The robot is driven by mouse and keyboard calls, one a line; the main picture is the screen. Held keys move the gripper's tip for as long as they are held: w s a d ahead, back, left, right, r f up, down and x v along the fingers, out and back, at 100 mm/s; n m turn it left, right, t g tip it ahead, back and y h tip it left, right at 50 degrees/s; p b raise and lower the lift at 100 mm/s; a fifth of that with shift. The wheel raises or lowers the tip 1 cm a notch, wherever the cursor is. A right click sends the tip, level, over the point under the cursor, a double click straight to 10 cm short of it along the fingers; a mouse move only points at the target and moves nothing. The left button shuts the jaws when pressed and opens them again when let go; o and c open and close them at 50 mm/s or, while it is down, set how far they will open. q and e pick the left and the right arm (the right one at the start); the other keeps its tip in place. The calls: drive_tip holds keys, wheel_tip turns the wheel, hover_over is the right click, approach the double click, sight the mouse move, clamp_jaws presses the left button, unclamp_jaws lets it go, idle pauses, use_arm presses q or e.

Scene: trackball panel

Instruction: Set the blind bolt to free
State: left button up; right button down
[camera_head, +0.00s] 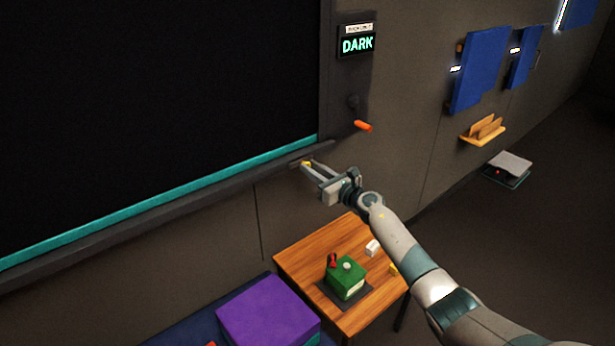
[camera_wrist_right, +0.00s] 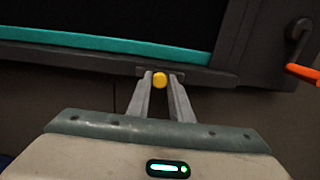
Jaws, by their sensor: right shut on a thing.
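The blind bolt's yellow knob (camera_wrist_right: 160,80) sits on the dark sill under the teal bottom bar of the blind, near its right end. In the head view the knob (camera_head: 307,164) shows small at the fingertips. My right gripper (camera_head: 306,166) reaches in from the lower right and is shut on the knob; in the wrist view its fingers (camera_wrist_right: 160,84) stand on either side of it. The dark blind (camera_head: 160,90) fills the upper left, its teal bar (camera_head: 160,204) close above the sill. My left gripper is in neither view.
A crank with an orange handle (camera_head: 363,126) hangs right of the blind, below a sign reading DARK (camera_head: 357,45). A wooden table (camera_head: 300,262) with a green box (camera_head: 346,282) stands below my right arm. A purple block (camera_head: 267,312) is beside it.

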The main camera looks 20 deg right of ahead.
drive_tip(key=c, duration=2)
unclamp_jaws()
drive_tip(key=shift+d+r, duration=0.1)
drive_tip(key=shift+d, duration=0.1)
drive_tip(key=o, duration=0.4)
drive_tip(key=shift+d, duration=0.1)
drive_tip(key=shift+s, duration=0.1)
drive_tip(key=shift+s+d, duration=0.15)
drive_tip(key=shift+s, duration=0.3)
drive_tip(key=shift+p+v, duration=0.7)
drive_tip(key=shift+v, duration=7.4)
